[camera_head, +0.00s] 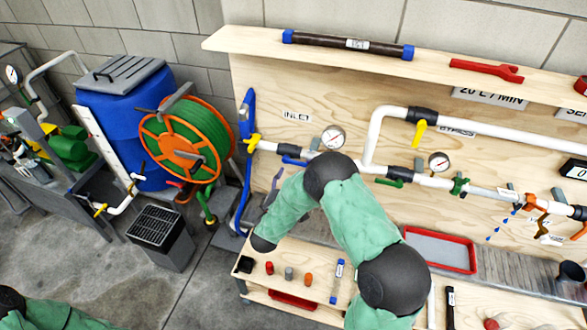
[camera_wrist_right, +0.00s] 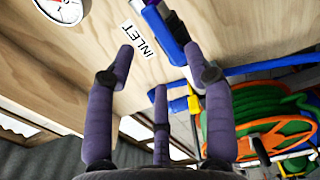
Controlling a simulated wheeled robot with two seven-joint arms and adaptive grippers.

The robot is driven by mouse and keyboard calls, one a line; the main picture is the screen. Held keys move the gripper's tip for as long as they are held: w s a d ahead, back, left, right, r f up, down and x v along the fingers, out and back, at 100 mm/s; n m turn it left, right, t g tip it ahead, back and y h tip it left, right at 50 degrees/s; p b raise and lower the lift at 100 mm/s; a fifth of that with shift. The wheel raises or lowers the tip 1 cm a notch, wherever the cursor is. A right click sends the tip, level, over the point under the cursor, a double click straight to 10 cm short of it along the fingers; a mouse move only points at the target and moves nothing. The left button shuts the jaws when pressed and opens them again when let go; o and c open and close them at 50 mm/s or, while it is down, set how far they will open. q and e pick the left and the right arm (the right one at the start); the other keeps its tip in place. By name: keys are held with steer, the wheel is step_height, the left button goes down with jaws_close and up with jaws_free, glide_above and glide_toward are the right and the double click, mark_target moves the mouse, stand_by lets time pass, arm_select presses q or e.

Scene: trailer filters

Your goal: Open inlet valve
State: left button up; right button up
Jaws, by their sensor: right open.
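The inlet pipe (camera_head: 275,146) runs along the wooden panel below the INLET label (camera_head: 297,117). A yellow handle (camera_head: 252,141) sits at the pipe's left end, by the blue hose. A blue lever (camera_head: 293,161) lies roughly along the pipe farther right, partly behind my arm. My right gripper (camera_head: 272,190) is below the pipe's left part, mostly hidden by my wrist in the head view. In the right wrist view, my right gripper (camera_wrist_right: 158,60) has its fingers spread and empty. A blue lever (camera_wrist_right: 166,35) and the label (camera_wrist_right: 138,40) show beyond them. My left gripper is out of view.
A hose reel (camera_head: 186,140) and a blue barrel (camera_head: 125,110) stand left of the panel. Gauges, a white bypass pipe with a yellow lever (camera_head: 420,132) and a green lever (camera_head: 390,182) are on the right. A red tray (camera_head: 440,232) and small parts lie on the bench below.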

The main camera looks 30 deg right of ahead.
steer(key=v, duration=0.4)
steer(key=shift+f, duration=0.15)
stand_by(0.4)
steer(key=s+a+f+m+g+y+b, duration=0.15)
steer(key=a+f+y, duration=0.25)
steer(key=f, duration=0.4)
steer(key=a+f+m+y+b, duration=0.2)
steer(key=a+f+y, duration=0.2)
steer(key=f, duration=0.4)
steer(key=s+a+f+m+g+y+b, duration=0.1)
steer(key=a+f+y+b, duration=0.2)
steer(key=f, duration=0.5)
steer(key=s+a+f+m+g+y+b, duration=0.2)
steer(key=s+a+f+m+g+y, duration=0.1)
steer(key=s, duration=0.7)
steer(key=s+a+f+m+g+y+b, duration=0.1)
steer(key=s+a+f+m+g+y, duration=0.2)
steer(key=s+a+f+g, duration=0.3)
steer(key=s+a+f, duration=0.2)
steer(key=s, duration=0.3)
steer(key=shift+a+f+y+b, duration=0.2)
steer(key=shift+y+b, duration=0.1)
steer(key=shift+b, duration=0.05)
